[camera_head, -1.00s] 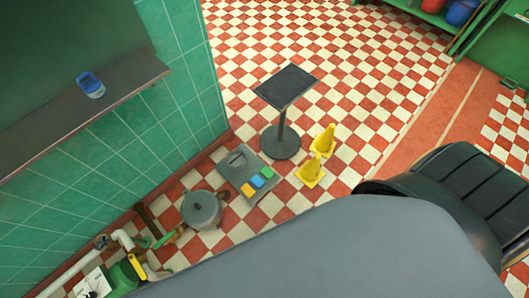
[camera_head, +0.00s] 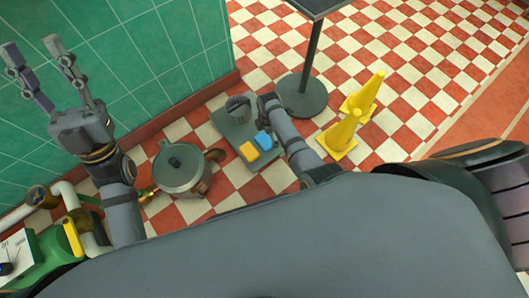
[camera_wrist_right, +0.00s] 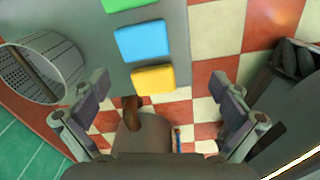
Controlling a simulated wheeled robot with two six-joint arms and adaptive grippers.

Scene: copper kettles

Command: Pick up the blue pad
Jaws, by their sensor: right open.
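The blue pad (camera_head: 263,140) lies on a grey board (camera_head: 262,178) on the floor, beside a yellow pad (camera_head: 249,152). In the right wrist view the blue pad (camera_wrist_right: 142,40) lies between the yellow pad (camera_wrist_right: 153,79) and a green pad (camera_wrist_right: 128,3), cut by the top edge. My right gripper (camera_wrist_right: 158,88) is open and empty, its fingers either side of the yellow pad in that picture, the blue pad just beyond. In the head view my right arm hides the green pad. My left gripper (camera_head: 32,46) is open and empty, raised before the green wall.
A grey perforated pot (camera_head: 238,108) stands on the board's far end. A lidded kettle (camera_head: 180,168) stands left of the board. A dark-topped stand (camera_head: 303,97) is behind, yellow cones (camera_head: 340,135) to the right. Pipes and a green machine (camera_head: 38,258) are at lower left.

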